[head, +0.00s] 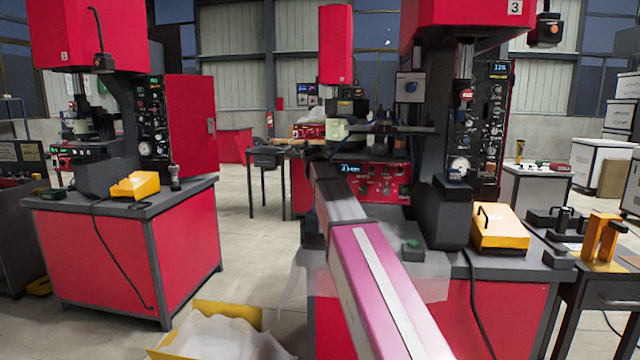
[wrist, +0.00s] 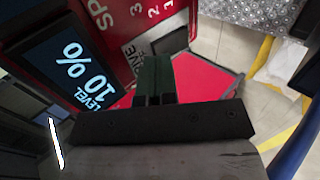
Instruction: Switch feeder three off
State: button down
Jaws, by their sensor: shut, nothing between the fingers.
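A red control panel (head: 375,183) with a lit blue display and several knobs sits on the machine under a "3" sign (head: 514,7). In the wrist view, the display (wrist: 70,72) reads "LEVEL 10 %", upside down. A red face (wrist: 110,25) beside it carries the numbers 1, 2, 3 and part of a word starting "SP". A pale label (wrist: 138,52) ending in "IVE" lies next to a dark part (wrist: 172,38) just beyond the fingertips. My gripper (wrist: 156,62) is shut and empty, close to this face; contact cannot be told. The switch's state cannot be read.
A yellow box (head: 500,229) stands on the machine's bench at right. An open yellow carton (head: 228,312) with white lining is on the floor in front.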

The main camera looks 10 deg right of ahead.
jog(key=v, duration=1.3)
jog(key=shift+r, duration=0.1)
